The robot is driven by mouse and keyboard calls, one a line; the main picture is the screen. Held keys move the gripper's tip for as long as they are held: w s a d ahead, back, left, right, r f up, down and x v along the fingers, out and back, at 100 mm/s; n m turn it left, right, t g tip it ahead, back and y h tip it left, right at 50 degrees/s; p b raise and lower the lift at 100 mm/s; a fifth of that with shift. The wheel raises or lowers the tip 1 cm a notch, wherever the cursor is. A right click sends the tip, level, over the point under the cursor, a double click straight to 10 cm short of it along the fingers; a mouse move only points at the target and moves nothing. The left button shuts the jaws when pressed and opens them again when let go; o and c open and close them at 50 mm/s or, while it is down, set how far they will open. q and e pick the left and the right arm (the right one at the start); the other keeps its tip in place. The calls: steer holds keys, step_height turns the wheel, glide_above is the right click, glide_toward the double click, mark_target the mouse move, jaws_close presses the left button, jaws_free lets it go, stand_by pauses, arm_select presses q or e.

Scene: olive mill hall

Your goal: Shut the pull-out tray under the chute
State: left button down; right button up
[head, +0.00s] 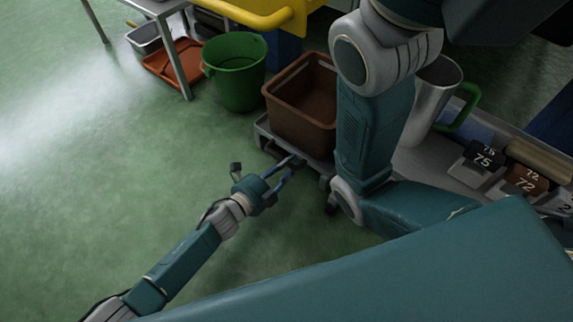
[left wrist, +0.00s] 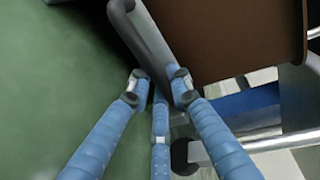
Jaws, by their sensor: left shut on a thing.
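My left gripper (head: 290,168) reaches in from the left to the near corner of a grey low platform (head: 264,140). In the left wrist view its blue fingers (left wrist: 157,92) are closed around the end of a grey bar or rim (left wrist: 150,42). I cannot tell whether this bar belongs to the pull-out tray, and no chute is clearly recognisable. A brown open crate (head: 302,92) stands on the platform, just beyond the gripper; a brown surface (left wrist: 220,35) fills the top of the wrist view. My right gripper is not in view.
A green bucket (head: 235,75) stands behind the platform, left of the crate. An orange-red tray (head: 172,66) lies under a metal table at the upper left. A metal jug (head: 428,95) and numbered blocks (head: 482,158) stand at the right. The green floor at left is clear.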

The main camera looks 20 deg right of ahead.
arm_select(q)
steer(key=c, duration=1.6)
jaws_free()
steer(key=shift+w+d+r, duration=0.1)
steer(key=shift+d, duration=0.2)
steer(key=shift+a, duration=0.15)
steer(key=shift+a, duration=0.25)
steer(key=v, duration=1.1)
steer(key=shift+s+a+r, duration=0.1)
steer(key=shift+s, duration=0.2)
